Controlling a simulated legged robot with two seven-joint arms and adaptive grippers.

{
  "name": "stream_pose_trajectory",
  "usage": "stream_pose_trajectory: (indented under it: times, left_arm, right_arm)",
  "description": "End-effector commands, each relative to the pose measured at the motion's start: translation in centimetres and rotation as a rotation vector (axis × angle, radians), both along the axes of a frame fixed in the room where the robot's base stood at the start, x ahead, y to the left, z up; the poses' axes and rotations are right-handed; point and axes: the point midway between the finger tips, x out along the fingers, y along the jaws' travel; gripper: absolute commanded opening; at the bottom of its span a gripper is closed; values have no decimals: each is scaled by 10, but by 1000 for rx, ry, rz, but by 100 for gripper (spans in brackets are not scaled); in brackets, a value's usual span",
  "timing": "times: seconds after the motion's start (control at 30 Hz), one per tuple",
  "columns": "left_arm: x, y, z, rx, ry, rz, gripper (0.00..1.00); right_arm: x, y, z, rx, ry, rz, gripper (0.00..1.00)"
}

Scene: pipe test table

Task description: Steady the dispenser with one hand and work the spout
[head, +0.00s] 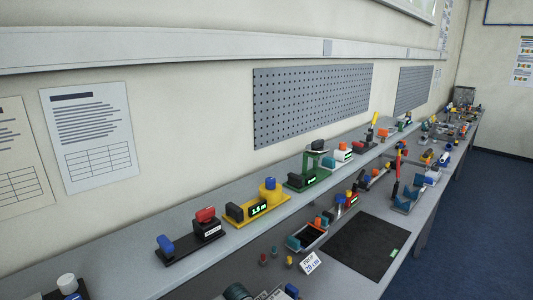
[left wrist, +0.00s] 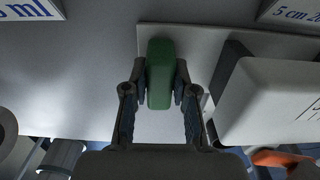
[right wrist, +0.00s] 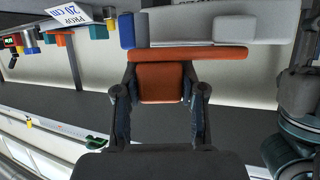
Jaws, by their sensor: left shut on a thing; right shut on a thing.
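My left gripper (left wrist: 160,92) is shut on a green upright block (left wrist: 160,75), with one finger on each side. The block stands at a light grey plate (left wrist: 200,38). Just right of it is a white box (left wrist: 275,100) with dark print, perhaps the dispenser's body. My right gripper (right wrist: 160,88) is shut on an orange block (right wrist: 160,82). The block meets a longer orange bar (right wrist: 190,57), which lies along a pale body (right wrist: 215,20) with a blue piece (right wrist: 127,30). I cannot tell which part is the spout. Neither gripper shows clearly in the head view.
Printed labels (left wrist: 28,10) lie near the left gripper. In the head view, the long bench (head: 150,235) carries several fixtures, a dark mat (head: 360,245) and a card (head: 311,262). A pegboard (head: 310,100) hangs on the wall behind. Blue floor (head: 490,190) is free at the right.

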Motion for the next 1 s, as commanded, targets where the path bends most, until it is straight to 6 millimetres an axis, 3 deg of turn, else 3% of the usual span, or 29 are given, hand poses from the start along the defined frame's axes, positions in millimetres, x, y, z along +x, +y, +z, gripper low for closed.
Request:
stream_pose_trajectory:
  times: [0.3,0.77,0.8,0.9,1.0]
  left_arm:
    - [0,0,0,0,0,-1,0]
    - [0,0,0,1,1,-1,0]
    - [0,0,0,1,1,-1,0]
    - [0,0,0,1,1,-1,0]
    - [0,0,0,0,0,-1,0]
  right_arm:
    - [14,7,-1,-5,3,247,0]
    - [17,10,-1,-4,4,321,0]
    - [16,11,-2,-2,4,326,47]
    - [16,12,-2,-2,3,324,69]
    - [16,12,-1,-2,3,324,69]
